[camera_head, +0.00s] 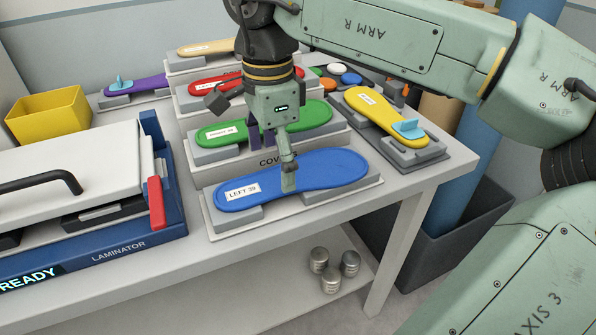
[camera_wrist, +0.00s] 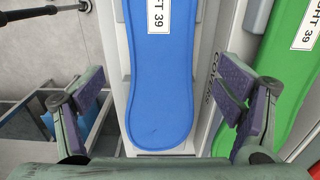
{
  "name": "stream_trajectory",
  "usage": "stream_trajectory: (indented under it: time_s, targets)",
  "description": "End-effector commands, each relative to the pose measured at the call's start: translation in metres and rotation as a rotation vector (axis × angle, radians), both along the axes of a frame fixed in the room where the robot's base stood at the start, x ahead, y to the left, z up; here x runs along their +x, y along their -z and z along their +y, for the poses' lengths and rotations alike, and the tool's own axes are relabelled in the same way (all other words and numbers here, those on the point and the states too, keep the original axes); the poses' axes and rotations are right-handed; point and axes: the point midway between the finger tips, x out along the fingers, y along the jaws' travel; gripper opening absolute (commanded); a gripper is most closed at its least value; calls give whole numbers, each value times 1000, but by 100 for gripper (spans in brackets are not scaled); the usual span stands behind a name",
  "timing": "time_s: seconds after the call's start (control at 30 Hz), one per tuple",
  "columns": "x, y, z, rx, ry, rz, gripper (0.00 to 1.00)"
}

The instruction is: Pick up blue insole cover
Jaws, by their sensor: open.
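The blue insole cover (camera_head: 325,180) lies flat on a grey stand at the front of the table, with a white "LEFT 39" label on its left part. It also shows in the wrist view (camera_wrist: 160,90), running down the middle between my fingers. My gripper (camera_head: 289,181) is over the right half of the blue cover in the head view. In the wrist view my gripper (camera_wrist: 163,105) is open, one purple-padded finger on each side of the cover, with gaps between. Whether the fingertips are level with the cover I cannot tell.
A green cover (camera_head: 309,121) lies on a stand behind, close to one finger. A yellow cover (camera_head: 375,112) sits at the right on its stand. The blue laminator (camera_head: 120,246) with a grey lid stands at the left. A yellow bin (camera_head: 50,118) is behind it.

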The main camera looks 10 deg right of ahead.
Motion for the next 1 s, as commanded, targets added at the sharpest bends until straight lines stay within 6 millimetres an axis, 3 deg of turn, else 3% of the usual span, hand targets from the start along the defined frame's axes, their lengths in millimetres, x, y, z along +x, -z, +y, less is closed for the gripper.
stream_trajectory:
  time_s: [0.23,1.0]
  targets:
    - [0,25,1,0,0,0,86]
    - [1,30,1,0,0,-1,86]
